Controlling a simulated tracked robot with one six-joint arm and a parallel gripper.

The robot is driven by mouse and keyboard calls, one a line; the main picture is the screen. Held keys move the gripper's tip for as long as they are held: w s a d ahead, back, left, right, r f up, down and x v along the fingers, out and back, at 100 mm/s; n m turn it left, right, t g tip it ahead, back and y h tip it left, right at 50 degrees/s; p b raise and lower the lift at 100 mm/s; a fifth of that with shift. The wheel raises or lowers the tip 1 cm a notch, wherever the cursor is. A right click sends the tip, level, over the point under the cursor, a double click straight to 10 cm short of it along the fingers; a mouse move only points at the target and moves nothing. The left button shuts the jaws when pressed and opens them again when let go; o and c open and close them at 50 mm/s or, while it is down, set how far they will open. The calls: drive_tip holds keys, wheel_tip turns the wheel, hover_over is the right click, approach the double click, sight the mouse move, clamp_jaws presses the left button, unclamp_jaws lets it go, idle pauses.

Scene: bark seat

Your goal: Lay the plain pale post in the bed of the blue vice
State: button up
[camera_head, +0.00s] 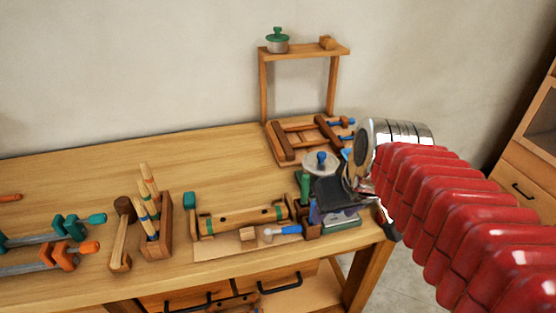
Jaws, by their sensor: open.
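My gripper (362,208) is open at the right part of the bench, with its dark fingers low over small items there. I see nothing held, though the fingers hide part of that spot. A wooden frame with blue knobs (326,130), which looks like the blue vice, lies behind the gripper at the back right. Several pale posts (146,180) lean in a wooden holder (165,222) left of centre. Those I can make out carry coloured bands; I cannot single out a plain one.
A small shelf (305,52) with a green-lidded pot (277,41) stands at the back. A mallet (121,232), teal and orange clamps (72,254), a blue-handled tool (283,230) and a blue-knobbed lid (321,163) lie around.

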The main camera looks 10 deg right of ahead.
drive_tip(key=s+a+f, duration=0.1)
drive_tip(key=s+a, duration=0.4)
drive_tip(key=shift+s+a+f+t, duration=0.15)
drive_tip(key=shift+a+t, duration=0.15)
idle(1.1)
